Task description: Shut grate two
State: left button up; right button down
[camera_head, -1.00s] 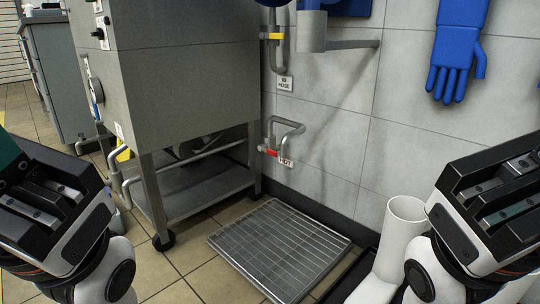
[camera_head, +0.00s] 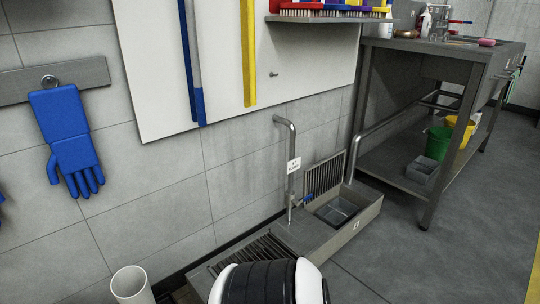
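A floor drain trough (camera_head: 362,215) stands against the wall. A barred grate (camera_head: 325,178) stands upright, tilted open at the back of its far section, with the basin (camera_head: 338,208) below uncovered. A small label (camera_head: 356,225) on the trough's front is too small to read. A second barred grate (camera_head: 252,254) lies flat in the nearer section, partly hidden by a white and black part of my own body. Neither of my grippers is in view.
A vertical pipe with a sign and blue valve handle (camera_head: 309,196) rises beside the raised grate. Another pipe (camera_head: 353,158) runs from the basin to a metal table (camera_head: 395,168). A white cylinder (camera_head: 132,286) stands at lower left. Floor (camera_head: 415,265) right of the trough is clear.

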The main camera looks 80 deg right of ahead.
aim_at(342, 163)
jog(key=j+z, duration=0.15)
jog(key=z, duration=2.8)
